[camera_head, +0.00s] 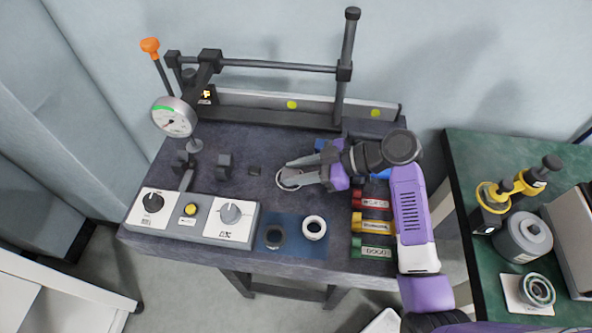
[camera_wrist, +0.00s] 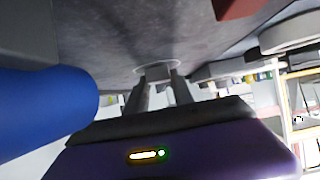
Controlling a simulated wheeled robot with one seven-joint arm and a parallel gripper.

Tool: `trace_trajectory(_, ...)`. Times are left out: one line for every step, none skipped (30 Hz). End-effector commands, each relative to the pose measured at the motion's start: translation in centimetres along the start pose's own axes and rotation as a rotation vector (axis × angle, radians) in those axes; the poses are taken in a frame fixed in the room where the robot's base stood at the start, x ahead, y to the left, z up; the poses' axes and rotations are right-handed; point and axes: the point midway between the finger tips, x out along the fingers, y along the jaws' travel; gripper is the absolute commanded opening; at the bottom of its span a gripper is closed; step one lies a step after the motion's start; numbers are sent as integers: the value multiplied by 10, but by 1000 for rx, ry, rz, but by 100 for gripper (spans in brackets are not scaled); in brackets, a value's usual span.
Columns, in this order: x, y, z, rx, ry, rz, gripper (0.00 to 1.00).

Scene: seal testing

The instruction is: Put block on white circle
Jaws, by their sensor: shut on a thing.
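My gripper (camera_head: 290,172) is low over the middle of the dark table, with its fingers reaching left. In the wrist view its two grey fingers (camera_wrist: 158,88) point at the tabletop and are shut on a small greyish thing, apparently the block (camera_wrist: 157,73), mostly hidden between them. A white circle outline (camera_head: 281,184) lies at the fingertips; its rim also shows in the wrist view (camera_wrist: 139,67). The held thing appears over or at this circle. I cannot tell whether it touches the table.
A blue mat (camera_head: 298,248) in front bears a white ring (camera_head: 314,228) and a dark ring (camera_head: 275,236). Coloured labelled blocks (camera_head: 373,226) sit right. A control panel (camera_head: 192,216) is front left.

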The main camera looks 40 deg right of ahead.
Motion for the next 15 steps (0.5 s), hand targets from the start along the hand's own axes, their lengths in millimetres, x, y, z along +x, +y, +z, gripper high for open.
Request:
trace_trajectory(0, 0, 0, -1, 1, 0, 0)
trace_trajectory(1, 0, 1, -1, 1, 0, 0)
trace_trajectory(1, 0, 2, -1, 1, 0, 0)
trace_trajectory(2, 0, 3, -1, 1, 1, 0)
trace_trajectory(1, 0, 3, 0, 0, 0, 33)
trace_trajectory(1, 0, 2, 0, 0, 0, 41)
trace_trajectory(1, 0, 2, 0, 0, 0, 46)
trace_trajectory(1, 0, 2, 0, 0, 0, 51)
trace_trajectory(1, 0, 2, 0, 0, 0, 51)
trace_trajectory(1, 0, 2, 0, 0, 0, 51)
trace_trajectory(1, 0, 2, 0, 0, 0, 51)
trace_trajectory(1, 0, 2, 0, 0, 0, 51)
trace_trajectory(1, 0, 2, 0, 0, 0, 51)
trace_trajectory(1, 0, 2, 0, 0, 0, 51)
trace_trajectory(1, 0, 2, 0, 0, 0, 51)
